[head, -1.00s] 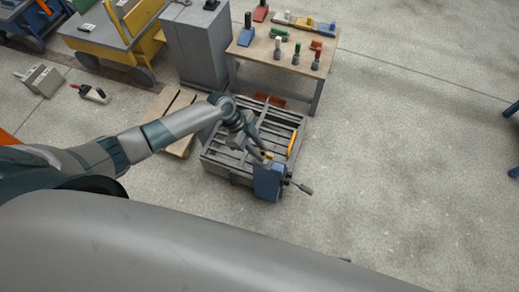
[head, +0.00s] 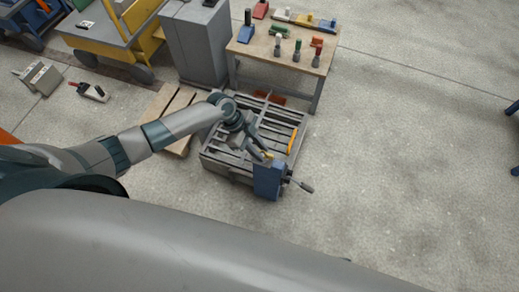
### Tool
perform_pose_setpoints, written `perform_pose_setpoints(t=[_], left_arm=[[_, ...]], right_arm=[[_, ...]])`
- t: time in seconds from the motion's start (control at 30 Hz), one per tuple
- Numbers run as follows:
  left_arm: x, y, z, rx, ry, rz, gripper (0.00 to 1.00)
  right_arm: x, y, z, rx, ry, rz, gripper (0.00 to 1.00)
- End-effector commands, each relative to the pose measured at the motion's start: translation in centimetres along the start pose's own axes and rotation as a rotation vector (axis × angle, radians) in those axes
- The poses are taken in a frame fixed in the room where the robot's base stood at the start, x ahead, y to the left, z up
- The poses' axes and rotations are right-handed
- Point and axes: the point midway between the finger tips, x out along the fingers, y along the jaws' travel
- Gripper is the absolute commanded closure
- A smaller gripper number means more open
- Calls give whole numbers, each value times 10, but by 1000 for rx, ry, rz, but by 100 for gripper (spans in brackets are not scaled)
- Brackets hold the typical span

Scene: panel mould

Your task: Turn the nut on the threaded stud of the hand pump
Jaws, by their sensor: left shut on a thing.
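The hand pump is a blue box (head: 268,181) at the near right corner of a grey slatted metal frame (head: 226,172). A lever handle (head: 302,186) sticks out from its right side. My left gripper (head: 266,157) is at the top of the blue box, pointing down and to the right. It is shut on a small yellowish part there, which appears to be the nut (head: 269,155). The stud is hidden or too small to make out. My right gripper is not in view.
A workbench (head: 280,50) with small coloured tools and a grey cabinet (head: 197,45) stand behind. Wooden boards (head: 172,105) lie left of the frame. The floor to the right is clear.

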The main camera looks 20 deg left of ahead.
Motion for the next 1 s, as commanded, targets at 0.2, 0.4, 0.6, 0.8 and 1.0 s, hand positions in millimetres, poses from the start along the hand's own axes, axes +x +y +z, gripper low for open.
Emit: perform_pose_setpoints(t=[0.2, 0.4, 0.6, 0.8, 1.0], left_arm=[[5, 0, 3, 0, 0, 0, 100], [5, 0, 3, 0, 0, 0, 56], [5, 0, 3, 0, 0, 0, 56], [2, 0, 3, 0, 0, -1, 56], [-14, -1, 4, 1, 0, -3, 56]], right_arm=[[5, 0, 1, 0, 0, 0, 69], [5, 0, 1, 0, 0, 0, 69], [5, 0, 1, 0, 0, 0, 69], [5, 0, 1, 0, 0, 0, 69], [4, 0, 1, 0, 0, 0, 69]])
